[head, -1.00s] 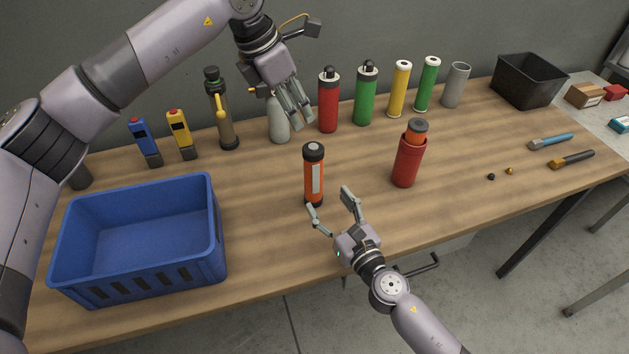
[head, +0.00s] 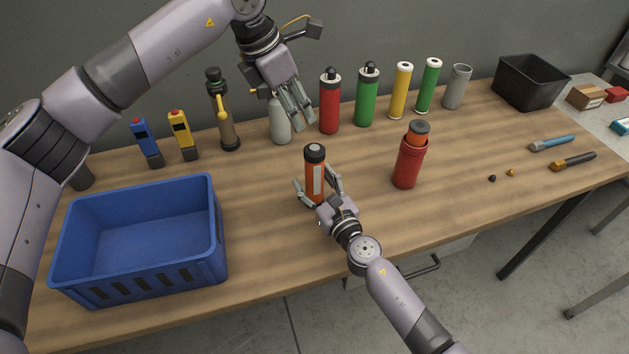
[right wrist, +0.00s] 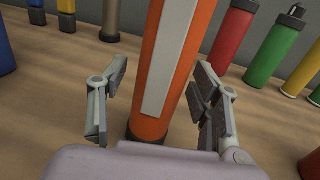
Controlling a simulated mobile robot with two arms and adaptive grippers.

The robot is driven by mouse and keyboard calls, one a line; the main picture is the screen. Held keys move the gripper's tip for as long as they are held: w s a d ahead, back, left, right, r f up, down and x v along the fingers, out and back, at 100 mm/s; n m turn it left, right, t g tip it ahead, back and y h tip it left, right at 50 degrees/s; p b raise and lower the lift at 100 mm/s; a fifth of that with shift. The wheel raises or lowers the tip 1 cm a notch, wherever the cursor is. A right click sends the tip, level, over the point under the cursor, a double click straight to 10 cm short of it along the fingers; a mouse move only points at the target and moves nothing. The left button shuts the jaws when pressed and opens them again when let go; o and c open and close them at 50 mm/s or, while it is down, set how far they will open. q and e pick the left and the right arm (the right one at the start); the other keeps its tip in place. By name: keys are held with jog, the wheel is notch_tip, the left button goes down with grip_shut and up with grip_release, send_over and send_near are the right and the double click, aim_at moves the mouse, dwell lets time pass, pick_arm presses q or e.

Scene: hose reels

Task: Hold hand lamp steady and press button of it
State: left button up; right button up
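The hand lamp (head: 314,184) is an orange cylinder with a black top, a black base and a pale strip. It stands upright on the table and also shows in the right wrist view (right wrist: 172,68). My right gripper (head: 320,188) is open, with one finger on each side of the lamp. In the right wrist view, the left finger is apart from the lamp. The right finger is close to it, and I cannot tell if it touches. My left gripper (head: 298,122) looks open and empty, above and behind the lamp. No button can be made out.
A blue crate (head: 140,284) stands left. A red holder (head: 408,168) with an orange cylinder stands to the right of the lamp. Grey (head: 280,126), red (head: 329,108) and green (head: 367,100) cylinders stand behind. Tools and a black bin (head: 528,92) are further right.

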jog(key=c, duration=1.2)
pick_arm(q)
grip_shut()
pick_arm(e)
jog(key=shift+c, duration=0.2)
dwell(0.9)
pick_arm(q)
jog(key=r+m+t+h, duration=0.2)
jog(key=m+t, duration=0.2)
jog(key=t, duration=0.1)
send_over(317, 149)
jog(key=shift+t, duration=0.3)
jog(key=shift+f, duration=4.45)
